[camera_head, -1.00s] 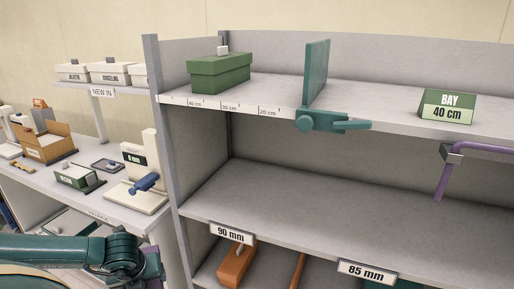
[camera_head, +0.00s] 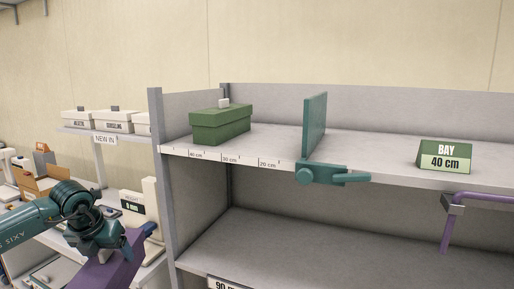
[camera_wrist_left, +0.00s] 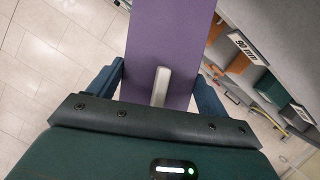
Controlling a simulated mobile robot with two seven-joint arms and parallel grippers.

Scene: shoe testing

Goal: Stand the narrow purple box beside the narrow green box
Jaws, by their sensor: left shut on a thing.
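The narrow green box (camera_head: 220,125) sits on the upper shelf (camera_head: 375,165) at its left end, with a small white tab on top. The purple box (camera_head: 112,271) is at the lower left of the head view, tilted, left of the shelf unit and lower than the upper shelf. My left gripper (camera_head: 112,243) is shut on it. In the left wrist view the purple box (camera_wrist_left: 170,35) stands out between the fingers of my left gripper (camera_wrist_left: 158,90), with a white tab on its face. My right gripper is not in view.
A teal upright divider (camera_head: 315,125) with a clamp handle (camera_head: 333,174) stands right of the green box, leaving a gap. A BAY 40 cm sign (camera_head: 445,157) is farther right. A purple bent bar (camera_head: 480,198) projects at the front edge. The shelf's left post (camera_head: 160,190) stands near my arm.

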